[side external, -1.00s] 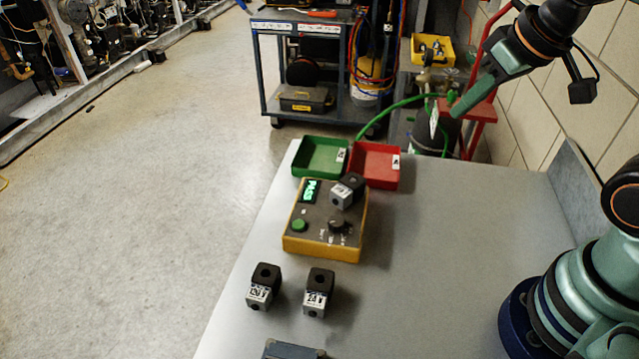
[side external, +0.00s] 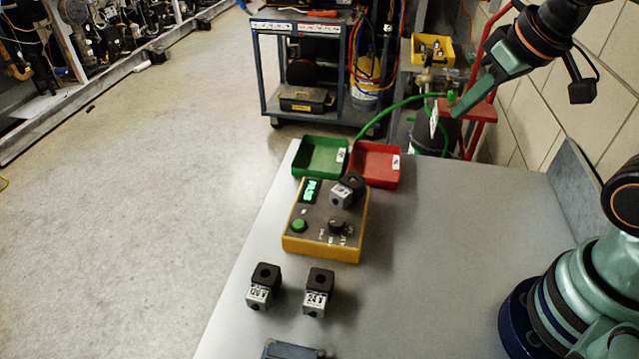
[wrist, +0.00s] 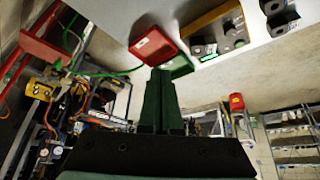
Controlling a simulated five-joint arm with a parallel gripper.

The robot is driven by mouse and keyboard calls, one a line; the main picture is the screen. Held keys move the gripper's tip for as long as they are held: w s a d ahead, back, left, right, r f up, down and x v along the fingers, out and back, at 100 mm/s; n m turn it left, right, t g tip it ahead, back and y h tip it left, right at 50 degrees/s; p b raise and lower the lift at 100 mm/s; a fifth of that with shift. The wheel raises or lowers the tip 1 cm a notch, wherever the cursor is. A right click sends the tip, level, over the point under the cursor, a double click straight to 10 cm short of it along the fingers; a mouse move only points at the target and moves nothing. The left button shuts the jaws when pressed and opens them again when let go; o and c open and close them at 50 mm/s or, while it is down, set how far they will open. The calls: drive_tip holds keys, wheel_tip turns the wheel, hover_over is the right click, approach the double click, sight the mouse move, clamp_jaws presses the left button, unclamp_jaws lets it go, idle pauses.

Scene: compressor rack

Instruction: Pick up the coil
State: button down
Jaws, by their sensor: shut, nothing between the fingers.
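A black and grey coil (side external: 347,190) lies on the upper right of the yellow-edged tester (side external: 325,252). Two more coils stand on the table in front: one labelled 120 V (side external: 263,286) and one labelled 24 V (side external: 318,292). My gripper (side external: 461,108) is at the upper right of the side view, raised and well away from every coil. It is shut and empty. In the wrist view its closed fingers (wrist: 161,75) appear in front of the red and green trays, with the tester and coils toward the upper right.
A green tray (side external: 320,157) and a red tray (side external: 374,166) sit behind the tester. A grey-blue object (side external: 292,351) is cut off at the front edge. The table (side external: 450,260) right of the tester is clear. A tool cart (side external: 305,70) and a red stand (side external: 480,108) stand beyond.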

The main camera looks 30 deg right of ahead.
drive_tip(key=shift+c, duration=1)
unclamp_jaws()
drive_tip(key=n+g, duration=0.6)
drive_tip(key=n, duration=1.5)
hover_over(348, 184)
wheel_tip(348, 184, down, 8)
drive_tip(key=f, duration=0.6)
drive_tip(key=shift+s+a+f, duration=0.2)
drive_tip(key=shift+s+a, duration=0.05)
drive_tip(key=shift+s, duration=0.05)
drive_tip(key=shift+w+d+f, duration=0.15)
drive_tip(key=shift+w+f, duration=0.05)
drive_tip(key=shift+f, duration=1.15)
drive_tip(key=shift+w+d+f, duration=0.15)
drive_tip(key=shift+f, duration=1.2)
